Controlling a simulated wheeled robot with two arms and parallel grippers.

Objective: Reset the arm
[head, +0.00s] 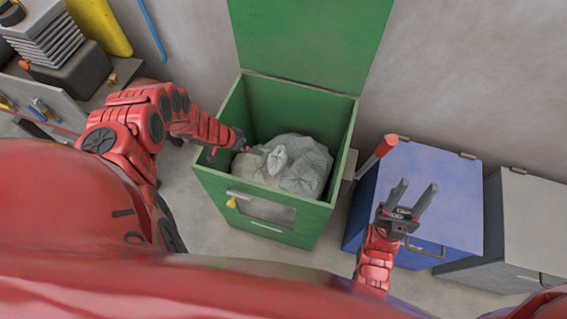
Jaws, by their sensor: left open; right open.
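My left gripper (258,152) is at the end of my red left arm, which comes in from the left. It is open, at the left side of the green bin and over its opening, close to a grey-white bag (305,172) inside. I cannot tell whether it touches the bag. My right gripper (413,192) is open with two dark fingers pointing up, empty, in front of the blue box. The green bin (225,183) stands in the middle with its lid (310,35) raised against the wall.
A blue box (435,175) stands right of the bin, with a red-tipped handle (378,155) between them. A grey box (535,220) is further right. A workbench (45,100) with a dark machine is at the left, near a yellow cylinder (100,25). Some floor shows before the bin.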

